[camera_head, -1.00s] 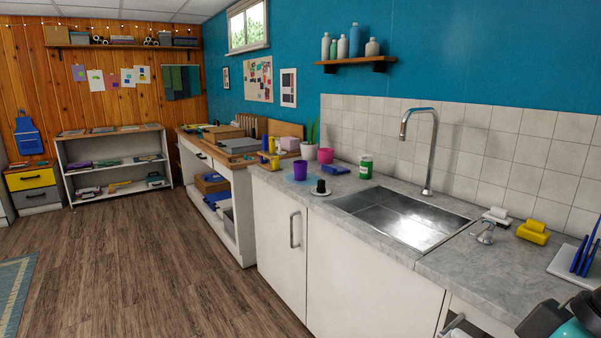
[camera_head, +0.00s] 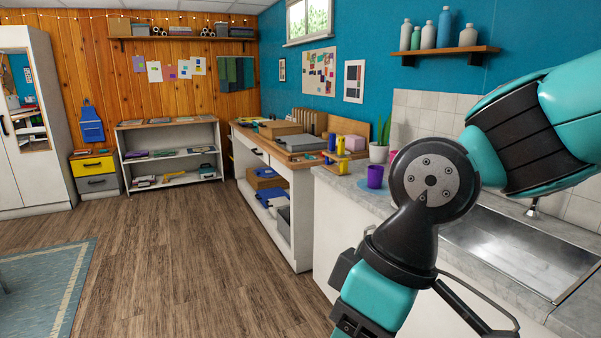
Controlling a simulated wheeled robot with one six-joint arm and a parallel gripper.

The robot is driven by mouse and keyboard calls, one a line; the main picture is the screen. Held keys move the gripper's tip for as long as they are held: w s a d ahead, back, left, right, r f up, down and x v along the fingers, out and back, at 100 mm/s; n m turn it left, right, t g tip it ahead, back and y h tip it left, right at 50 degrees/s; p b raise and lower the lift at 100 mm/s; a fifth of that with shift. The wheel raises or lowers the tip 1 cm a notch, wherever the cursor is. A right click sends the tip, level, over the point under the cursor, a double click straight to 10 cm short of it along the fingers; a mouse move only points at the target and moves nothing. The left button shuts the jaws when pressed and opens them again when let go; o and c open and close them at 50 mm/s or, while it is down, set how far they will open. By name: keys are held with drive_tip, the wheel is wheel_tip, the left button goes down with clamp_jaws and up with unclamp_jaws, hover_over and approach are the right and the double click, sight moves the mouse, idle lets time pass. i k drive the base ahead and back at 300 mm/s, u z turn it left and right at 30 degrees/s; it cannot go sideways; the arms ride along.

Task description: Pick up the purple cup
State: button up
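The purple cup (camera_head: 375,176) stands upright on the left end of the grey counter (camera_head: 338,180), near its front edge. A light blue round patch shows on the counter around its base. My teal and black arm reaches in from the right and covers the counter just right of the cup. My gripper is not clearly seen; black parts of my arm's lower end show at the bottom, in front of the cabinet. Nothing is seen touching the cup.
The sink (camera_head: 520,246) lies to the right, partly behind my arm. A wooden-topped workbench (camera_head: 275,150) stands beyond the counter.

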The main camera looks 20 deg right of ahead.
sight(374, 172)
drive_tip(key=u, duration=0.25)
drive_tip(key=i, duration=1.45)
drive_tip(key=z, duration=0.75)
drive_tip(key=i, duration=1.3)
drive_tip(key=z, duration=0.8)
